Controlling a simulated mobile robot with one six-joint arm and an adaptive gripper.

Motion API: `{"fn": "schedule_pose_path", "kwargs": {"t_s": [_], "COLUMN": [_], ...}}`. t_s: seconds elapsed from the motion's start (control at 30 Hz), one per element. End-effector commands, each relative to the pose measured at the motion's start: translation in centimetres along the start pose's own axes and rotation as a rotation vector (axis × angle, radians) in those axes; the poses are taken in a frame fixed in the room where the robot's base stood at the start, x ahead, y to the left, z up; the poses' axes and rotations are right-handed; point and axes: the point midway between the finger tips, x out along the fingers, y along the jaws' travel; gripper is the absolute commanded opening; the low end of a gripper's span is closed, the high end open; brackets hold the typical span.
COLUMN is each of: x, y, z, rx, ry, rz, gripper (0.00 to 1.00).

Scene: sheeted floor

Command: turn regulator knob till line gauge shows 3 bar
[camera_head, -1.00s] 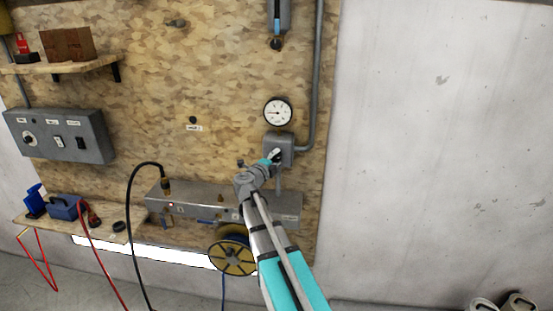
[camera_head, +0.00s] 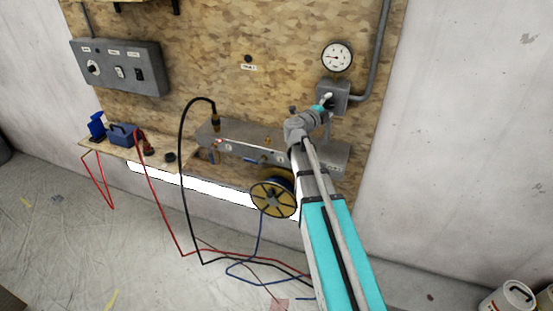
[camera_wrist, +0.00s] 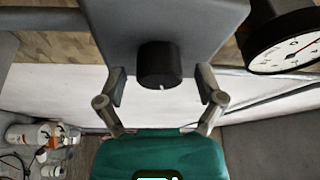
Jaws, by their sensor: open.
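The regulator is a grey box (camera_head: 334,93) on the wooden board, below a round white line gauge (camera_head: 336,56). In the wrist view its black knob (camera_wrist: 160,66) is a short cylinder with a white mark on its lower front edge. My gripper (camera_wrist: 161,86) is open, with one finger on each side of the knob and visible gaps to it. In the head view my gripper (camera_head: 327,102) is at the front of the box and hides the knob. The gauge's dark rim and part of its dial (camera_wrist: 292,52) show at the wrist view's right; its reading is too small to tell.
A grey pipe (camera_head: 378,50) runs up from the box. A long metal manifold (camera_head: 240,135) with a black hose and a yellow-blue reel (camera_head: 273,194) are below left. A grey switch panel (camera_head: 117,67) is further left. Bare wall lies right; hoses cross the floor.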

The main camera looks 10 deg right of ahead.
Motion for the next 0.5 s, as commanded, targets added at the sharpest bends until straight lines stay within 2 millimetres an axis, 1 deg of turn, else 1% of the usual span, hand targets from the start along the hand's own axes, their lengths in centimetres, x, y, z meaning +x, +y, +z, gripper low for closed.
{"fn": "schedule_pose_path", "kwargs": {"t_s": [0.03, 0.17, 0.5], "x": [-0.02, -0.03, -0.02], "y": [0.3, 0.39, 0.33], "z": [0.02, 0.02, -0.07], "rx": [-0.03, -0.138, -0.497], "ry": [0.0, 0.001, 0.001], "rz": [-0.013, -0.058, -0.205], "gripper": [0.87, 0.87, 0.87]}}
